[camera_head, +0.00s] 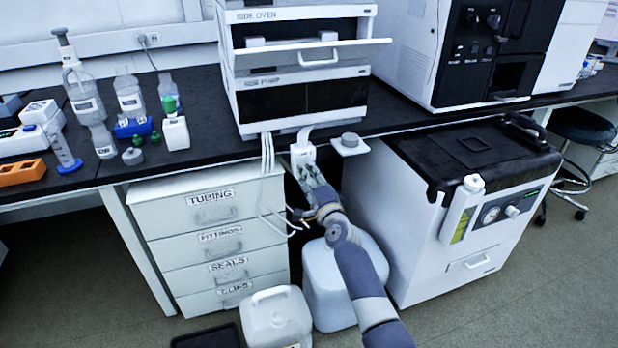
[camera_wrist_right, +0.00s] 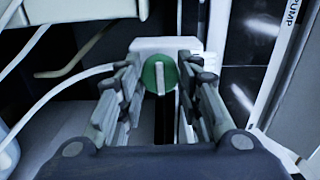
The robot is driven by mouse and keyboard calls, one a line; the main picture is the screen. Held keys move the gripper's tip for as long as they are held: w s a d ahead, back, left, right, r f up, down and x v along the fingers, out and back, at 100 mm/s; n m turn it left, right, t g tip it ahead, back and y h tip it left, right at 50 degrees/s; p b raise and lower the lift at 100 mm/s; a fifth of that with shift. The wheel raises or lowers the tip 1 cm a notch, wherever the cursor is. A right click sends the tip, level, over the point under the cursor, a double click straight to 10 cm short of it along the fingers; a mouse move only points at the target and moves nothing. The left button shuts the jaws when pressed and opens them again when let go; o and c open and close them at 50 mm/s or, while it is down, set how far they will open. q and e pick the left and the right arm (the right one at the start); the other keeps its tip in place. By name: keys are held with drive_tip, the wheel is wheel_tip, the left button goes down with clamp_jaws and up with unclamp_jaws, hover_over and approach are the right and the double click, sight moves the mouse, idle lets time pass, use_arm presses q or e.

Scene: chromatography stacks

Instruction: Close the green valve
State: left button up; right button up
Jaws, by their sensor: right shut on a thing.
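The green valve (camera_wrist_right: 158,74) shows in the right wrist view as a round green knob with a pale bar handle. The bar stands about upright in that picture. A white block (camera_wrist_right: 165,46) is behind the knob. My right gripper (camera_wrist_right: 160,82) has its fingers on either side of the knob and is shut on it. In the head view my right gripper (camera_head: 306,178) is below the bench edge, under the pump stack, and the green knob cannot be made out there. My left gripper is in neither view.
White tubes (camera_head: 266,170) hang left of my right gripper. A labelled drawer cabinet (camera_head: 219,248) stands to the left, a white machine (camera_head: 410,240) to the right. White containers (camera_head: 275,318) stand on the floor below. The pump stack (camera_head: 305,95) and glassware (camera_head: 128,95) are on the bench.

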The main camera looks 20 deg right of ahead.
drive_tip(key=shift+m, duration=0.3)
drive_tip(key=o, duration=1.1)
drive_tip(key=shift+c, duration=0.2)
drive_tip(key=shift+s, duration=0.15)
drive_tip(key=s, duration=1.1)
drive_tip(key=shift+s+d, duration=0.2)
drive_tip(key=shift+s, duration=0.15)
